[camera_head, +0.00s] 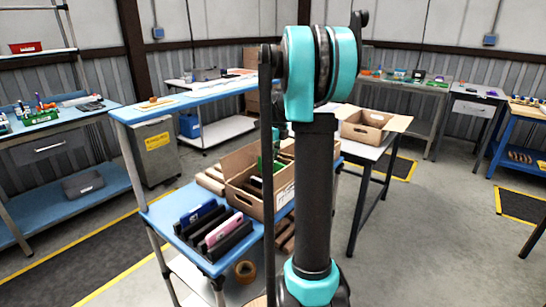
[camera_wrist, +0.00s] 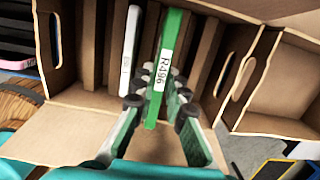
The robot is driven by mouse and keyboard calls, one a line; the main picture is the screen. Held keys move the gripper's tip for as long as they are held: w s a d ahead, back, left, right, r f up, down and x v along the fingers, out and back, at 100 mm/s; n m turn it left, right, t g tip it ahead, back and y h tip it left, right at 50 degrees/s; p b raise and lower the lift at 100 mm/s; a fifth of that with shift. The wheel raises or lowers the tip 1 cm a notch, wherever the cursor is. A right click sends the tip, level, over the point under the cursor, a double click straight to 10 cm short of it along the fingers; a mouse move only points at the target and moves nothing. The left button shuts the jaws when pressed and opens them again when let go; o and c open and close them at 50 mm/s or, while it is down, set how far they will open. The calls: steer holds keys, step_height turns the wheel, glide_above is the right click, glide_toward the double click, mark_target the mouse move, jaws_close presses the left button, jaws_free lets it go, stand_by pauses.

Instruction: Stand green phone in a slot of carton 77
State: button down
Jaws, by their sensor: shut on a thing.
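My gripper (camera_wrist: 160,100) is shut on the green phone (camera_wrist: 168,45), which has a white label reading R496. The phone is edge-on between the finger pads, over the open carton (camera_wrist: 85,103). Brown dividers (camera_wrist: 92,45) stand on both sides of it. I cannot tell how deep it sits between them. A white phone (camera_wrist: 130,50) with a label stands in the carton to its left. In the head view the carton (camera_head: 240,195) is on the blue bench, partly behind my arm; its label is too small to read. A green patch shows inside it.
A second open carton (camera_head: 365,128) stands on the white table to the right. Another carton compartment edge (camera_wrist: 255,120) is close on the right.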

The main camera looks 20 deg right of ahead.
steer(key=shift+f, duration=3.25)
steer(key=shift+f, duration=0.3)
steer(key=c, duration=1.5)
jaws_free()
steer(key=shift+o, duration=0.2)
steer(key=r, duration=0.4)
steer(key=s+r, duration=0.1)
steer(key=r, duration=0.7)
steer(key=shift+s+d, duration=0.15)
steer(key=shift+d, duration=0.25)
step_height(320, 180, up, 7)
